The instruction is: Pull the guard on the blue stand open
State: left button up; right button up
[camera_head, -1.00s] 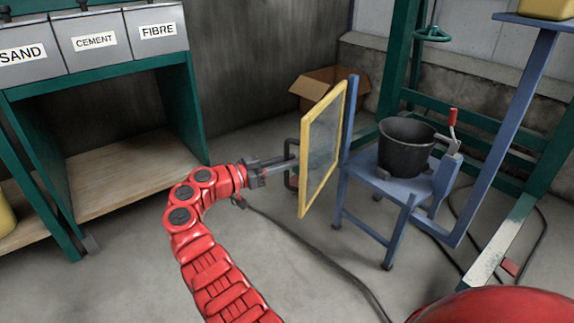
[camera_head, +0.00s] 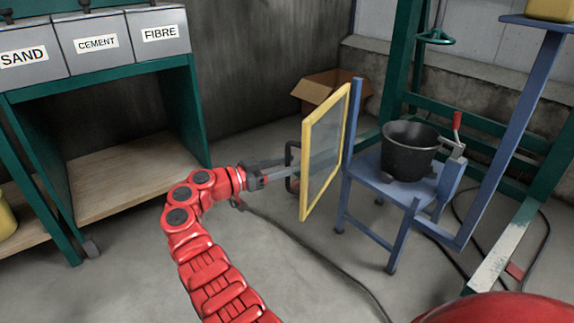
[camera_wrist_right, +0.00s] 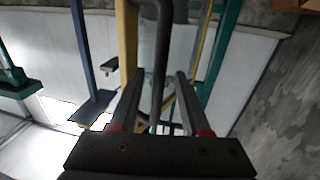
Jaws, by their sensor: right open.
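The guard (camera_head: 304,172) is a clear panel in a yellow frame, hinged at a post of the blue stand (camera_head: 403,187). It stands swung out from the stand, with the black bucket (camera_head: 409,152) on the stand uncovered. A dark handle (camera_head: 290,150) sticks out on the guard's left face. My right gripper (camera_head: 288,168) is at this handle with its fingers apart. In the right wrist view the handle bar (camera_wrist_right: 161,55) runs between the open fingers (camera_wrist_right: 160,78), without clear contact on both sides. My left gripper is not in view.
A green bench with bins marked SAND, CEMENT and FIBRE (camera_head: 160,33) stands at the left. A cardboard box (camera_head: 320,88) lies behind the guard. A dark cable (camera_head: 300,238) crosses the floor. The floor between bench and stand is otherwise clear.

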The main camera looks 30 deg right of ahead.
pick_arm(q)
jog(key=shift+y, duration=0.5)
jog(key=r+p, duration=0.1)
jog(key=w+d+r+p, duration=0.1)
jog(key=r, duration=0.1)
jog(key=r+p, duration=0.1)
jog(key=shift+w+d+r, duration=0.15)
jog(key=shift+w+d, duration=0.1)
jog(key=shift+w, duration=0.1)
pick_arm(e)
jog(key=a, duration=0.7)
jog(key=shift+w+a, duration=0.2)
jog(key=shift+a, duration=0.05)
jog(key=shift+c, duration=0.3)
